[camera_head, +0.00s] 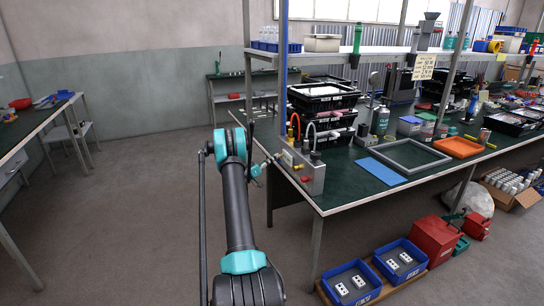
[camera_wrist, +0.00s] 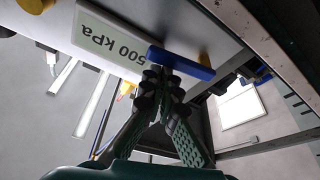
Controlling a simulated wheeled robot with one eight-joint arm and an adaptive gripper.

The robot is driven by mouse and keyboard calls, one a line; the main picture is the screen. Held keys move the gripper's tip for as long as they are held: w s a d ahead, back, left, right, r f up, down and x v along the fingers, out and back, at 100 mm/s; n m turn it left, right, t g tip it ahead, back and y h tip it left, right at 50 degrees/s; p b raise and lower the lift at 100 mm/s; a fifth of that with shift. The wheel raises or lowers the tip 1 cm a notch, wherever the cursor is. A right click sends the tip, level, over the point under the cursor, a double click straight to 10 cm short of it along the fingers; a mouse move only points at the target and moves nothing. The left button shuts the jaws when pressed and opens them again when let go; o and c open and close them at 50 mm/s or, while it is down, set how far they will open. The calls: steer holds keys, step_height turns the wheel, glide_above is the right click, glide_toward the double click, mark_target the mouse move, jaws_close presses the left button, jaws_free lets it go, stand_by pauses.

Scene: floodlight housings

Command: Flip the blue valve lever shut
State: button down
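The blue valve lever (camera_wrist: 182,62) shows in the wrist view as a short bar lying across the grey manifold face (camera_wrist: 185,18), beside a white "500 kPa" label (camera_wrist: 110,42). My gripper (camera_wrist: 163,76) has its black fingertips together just below the lever's left end. They are close to it or touching it; I cannot tell which. Nothing shows between the fingers. In the head view my gripper (camera_head: 268,162) is at the left side of the grey manifold block (camera_head: 313,178) on the bench corner. The lever cannot be made out in the head view.
The green-topped bench (camera_head: 345,190) carries black crates (camera_head: 325,98), a blue mat (camera_head: 381,171), a grey frame (camera_head: 410,156) and an orange tray (camera_head: 458,147). Red and white hoses rise from the manifold. Blue bins (camera_head: 350,283) stand below the bench.

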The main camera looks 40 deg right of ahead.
steer(key=shift+s+f, duration=0.15)
steer(key=shift+f, duration=0.2)
steer(key=shift+s+f, duration=0.1)
steer(key=shift+f, duration=0.15)
stand_by(0.4)
step_height(320, 180, up, 4)
steer(key=w+v, duration=0.1)
steer(key=v, duration=0.9)
steer(key=shift+w, duration=0.15)
